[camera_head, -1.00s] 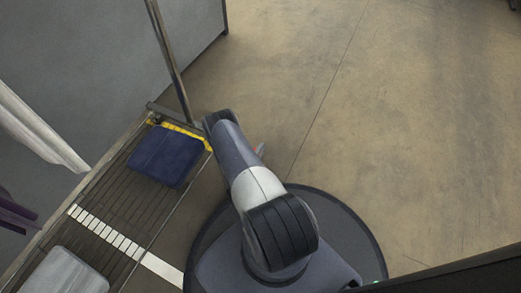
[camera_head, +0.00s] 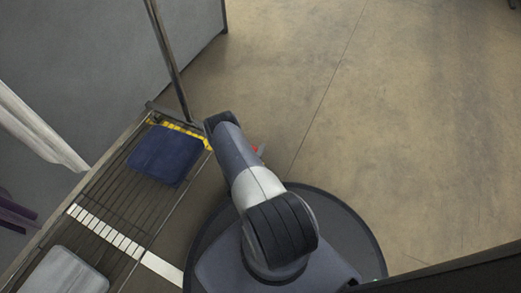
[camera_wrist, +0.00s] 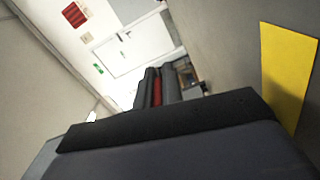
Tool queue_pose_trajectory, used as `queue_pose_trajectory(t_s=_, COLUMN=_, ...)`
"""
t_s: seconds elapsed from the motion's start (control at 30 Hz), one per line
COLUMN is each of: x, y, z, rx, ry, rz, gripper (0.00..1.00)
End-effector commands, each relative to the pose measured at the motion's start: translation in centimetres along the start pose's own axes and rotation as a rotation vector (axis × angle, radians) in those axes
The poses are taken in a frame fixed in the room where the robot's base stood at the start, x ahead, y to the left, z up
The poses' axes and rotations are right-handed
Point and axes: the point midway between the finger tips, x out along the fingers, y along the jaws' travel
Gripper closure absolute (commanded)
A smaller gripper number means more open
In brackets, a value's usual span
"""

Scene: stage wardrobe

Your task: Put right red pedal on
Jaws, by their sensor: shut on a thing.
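My gripper (camera_wrist: 155,88) shows in the middle of the wrist view as dark fingers shut on a narrow red thing (camera_wrist: 157,92), most likely the red pedal. Most of its shape is hidden between the fingers. In the head view, only a small red patch (camera_head: 256,149) shows at the right side of my arm. My arm covers most of the gripper there. I cannot make out where the pedal goes on in these views.
A slatted rack base (camera_head: 118,200) with a metal post (camera_head: 170,60) lies left of my arm. It bears a navy folded item (camera_head: 165,154) and a grey item (camera_head: 66,274). Yellow edging (camera_head: 185,129) marks its far end. Open floor (camera_head: 400,130) lies to the right.

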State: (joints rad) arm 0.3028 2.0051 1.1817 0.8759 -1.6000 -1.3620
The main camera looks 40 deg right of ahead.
Motion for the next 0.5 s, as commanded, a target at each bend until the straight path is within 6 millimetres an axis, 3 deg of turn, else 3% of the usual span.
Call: queue_pose_trajectory(t_s=0.5, x=-0.02, y=-0.35, z=0.08, rx=0.105, ry=0.000, rz=-0.001, gripper=1.00)
